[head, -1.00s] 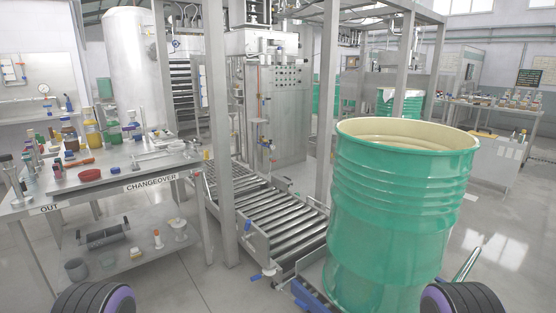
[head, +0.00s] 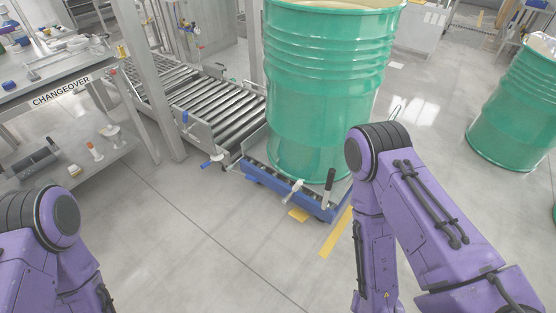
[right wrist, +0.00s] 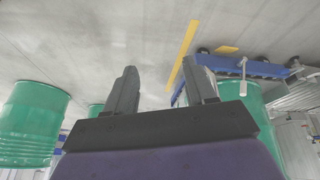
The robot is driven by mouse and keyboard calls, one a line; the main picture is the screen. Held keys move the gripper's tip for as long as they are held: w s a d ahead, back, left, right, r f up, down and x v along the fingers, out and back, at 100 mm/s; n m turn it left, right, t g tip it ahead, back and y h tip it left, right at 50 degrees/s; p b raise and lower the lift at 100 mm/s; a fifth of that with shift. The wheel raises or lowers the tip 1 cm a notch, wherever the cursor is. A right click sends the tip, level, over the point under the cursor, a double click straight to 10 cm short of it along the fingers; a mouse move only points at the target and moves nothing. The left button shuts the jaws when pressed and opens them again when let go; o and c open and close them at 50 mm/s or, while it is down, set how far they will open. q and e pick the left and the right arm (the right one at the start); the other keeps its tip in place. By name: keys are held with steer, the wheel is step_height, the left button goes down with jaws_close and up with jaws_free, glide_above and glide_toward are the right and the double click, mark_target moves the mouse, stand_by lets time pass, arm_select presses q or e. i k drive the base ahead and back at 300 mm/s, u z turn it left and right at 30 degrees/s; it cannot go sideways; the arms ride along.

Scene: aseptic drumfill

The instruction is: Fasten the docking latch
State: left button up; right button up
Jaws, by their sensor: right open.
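A green drum (head: 325,90) stands on a low blue dolly (head: 262,180) against the end of the roller conveyor (head: 225,108). A black-gripped lever (head: 329,186) and a pale handle (head: 293,190) stick up at the dolly's near edge. A blue-handled fitting (head: 211,163) sits low on the conveyor end. I cannot tell which of these is the docking latch. In the right wrist view my right gripper (right wrist: 163,88) is open and empty, its fingers apart over the floor, clear of the dolly (right wrist: 255,67). A pale-ended lever (right wrist: 242,80) shows there. My left gripper is out of view.
A changeover bench (head: 60,92) with a lower shelf stands at left. Another green drum (head: 520,110) stands at right. Yellow floor marks (head: 336,232) lie in front of the dolly. The floor before it is clear.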

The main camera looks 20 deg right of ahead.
mark_target(297, 186)
steer(key=u, duration=0.55)
steer(key=k, duration=0.65)
steer(key=u, duration=0.55)
steer(key=i, duration=0.45)
steer(key=z, duration=0.9)
steer(key=i, duration=0.9)
steer(key=z, duration=1)
